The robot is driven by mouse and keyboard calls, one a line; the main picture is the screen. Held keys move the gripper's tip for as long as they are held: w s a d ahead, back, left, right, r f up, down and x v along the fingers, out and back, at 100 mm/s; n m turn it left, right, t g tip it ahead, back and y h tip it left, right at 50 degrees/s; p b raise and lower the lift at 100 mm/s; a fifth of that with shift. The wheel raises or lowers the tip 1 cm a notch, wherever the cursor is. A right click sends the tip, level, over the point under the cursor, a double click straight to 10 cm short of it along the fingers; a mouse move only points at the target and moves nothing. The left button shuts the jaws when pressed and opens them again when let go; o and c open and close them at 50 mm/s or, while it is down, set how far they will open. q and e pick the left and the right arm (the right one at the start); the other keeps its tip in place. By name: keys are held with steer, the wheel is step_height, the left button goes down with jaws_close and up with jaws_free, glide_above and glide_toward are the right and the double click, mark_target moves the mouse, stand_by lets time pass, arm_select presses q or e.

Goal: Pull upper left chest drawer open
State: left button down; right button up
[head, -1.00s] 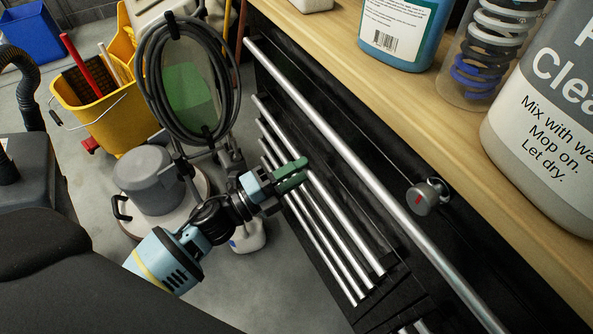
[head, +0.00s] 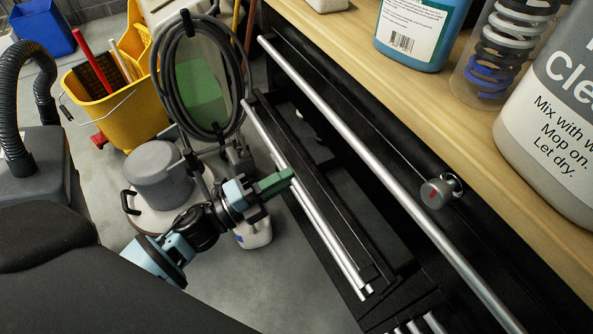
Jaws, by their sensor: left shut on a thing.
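The black chest (head: 460,262) stands below a wooden top, with a long silver bar and a lock along its top front edge. Its upper left drawer (head: 335,215) stands partly open, and a dark gap shows between its front and the chest. The drawer's handle (head: 325,225) is a long silver bar on its front. My left gripper (head: 278,184), with green fingers, is shut on this handle near its middle. The fingers hide a short stretch of the bar. My right gripper is out of view.
A floor buffer (head: 158,175) with a coiled black cable stands close behind my left arm. A white bottle (head: 254,233) is on the floor under the gripper. A yellow mop bucket (head: 112,110) is farther back. Bottles and a spring jar (head: 500,45) stand on the wooden top (head: 440,115).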

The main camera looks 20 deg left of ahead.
arm_select(q)
steer(key=r+p+v, duration=0.1)
steer(key=r+v, duration=0.1)
steer(key=v, duration=0.8)
steer(key=r+p+v, duration=0.1)
steer(key=r+v, duration=0.1)
steer(key=v, duration=0.8)
steer(key=shift+s+a, duration=0.4)
steer(key=shift+s, duration=0.05)
steer(key=c, duration=1.4)
jaws_free()
steer(key=shift+f, duration=0.1)
steer(key=v, duration=0.7)
steer(key=shift+s+a, duration=0.25)
steer(key=shift+s, duration=0.05)
